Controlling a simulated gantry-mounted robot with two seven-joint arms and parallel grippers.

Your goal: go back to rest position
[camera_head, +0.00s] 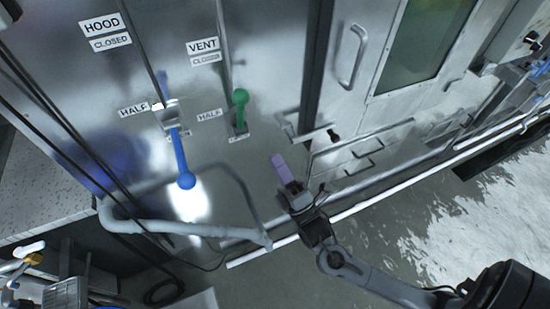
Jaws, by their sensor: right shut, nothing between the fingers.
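My right gripper (282,169) is in the middle of the view, its arm coming in from the lower right. Its purple fingers are shut with nothing between them, and it appears apart from both levers. A blue lever (181,158) under the HOOD label (102,25) hangs down from its bracket, ball end lowest. A green lever (240,103) under the VENT label (202,46) has its ball end above its bracket. My left gripper is not in view.
A grey pipe (150,226) runs across the lower left, and a long white rail (345,211) crosses below my gripper. A metal door with a handle (352,56) and window is at upper right. Wet open floor (450,220) lies lower right.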

